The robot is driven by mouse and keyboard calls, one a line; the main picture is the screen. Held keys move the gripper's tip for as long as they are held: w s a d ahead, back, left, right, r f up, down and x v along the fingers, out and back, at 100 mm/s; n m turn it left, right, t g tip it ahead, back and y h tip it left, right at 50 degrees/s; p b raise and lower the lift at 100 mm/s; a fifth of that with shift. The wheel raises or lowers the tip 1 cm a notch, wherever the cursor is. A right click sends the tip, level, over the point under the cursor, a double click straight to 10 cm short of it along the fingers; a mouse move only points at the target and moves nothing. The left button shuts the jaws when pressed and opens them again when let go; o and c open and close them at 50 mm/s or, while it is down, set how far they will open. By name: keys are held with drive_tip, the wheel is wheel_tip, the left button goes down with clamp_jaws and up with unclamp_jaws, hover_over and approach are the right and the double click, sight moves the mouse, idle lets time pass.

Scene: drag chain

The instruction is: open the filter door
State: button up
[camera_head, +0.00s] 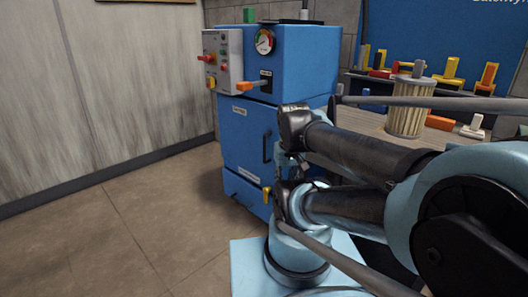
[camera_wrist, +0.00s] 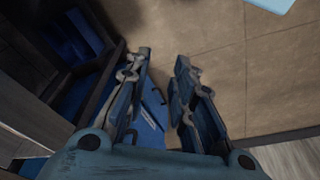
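A blue machine cabinet (camera_head: 250,120) stands left of centre in the head view. Its front door (camera_head: 245,145) has a dark vertical handle (camera_head: 267,147) and looks shut; my arm hides part of its right side. In the wrist view my gripper (camera_wrist: 163,58) has two fingers clearly apart, with nothing held. A blue panel (camera_wrist: 150,113) with a dark handle-like bar (camera_wrist: 158,97) shows beside and behind the left finger; whether it touches cannot be told. I cannot make out the fingertips in the head view.
A control box (camera_head: 222,60), gauge (camera_head: 264,41) and orange-handled lever (camera_head: 252,85) sit high on the cabinet. A yellow lever (camera_head: 267,195) is low on its front. A workbench with a ribbed container (camera_head: 410,106) stands right. Floor (camera_head: 150,225) is free at left.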

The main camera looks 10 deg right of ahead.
drive_tip(key=w+r+m, duration=0.1)
drive_tip(key=w+r, duration=0.4)
drive_tip(key=w, duration=0.5)
drive_tip(key=m+t+h, duration=0.1)
drive_tip(key=m+t, duration=0.1)
drive_tip(key=m, duration=0.1)
hover_over(264, 147)
drive_tip(key=s+a, duration=0.2)
drive_tip(key=s, duration=0.3)
drive_tip(key=x, duration=1.1)
drive_tip(key=d+x, duration=0.1)
drive_tip(key=x, duration=0.4)
drive_tip(key=shift+f, duration=0.4)
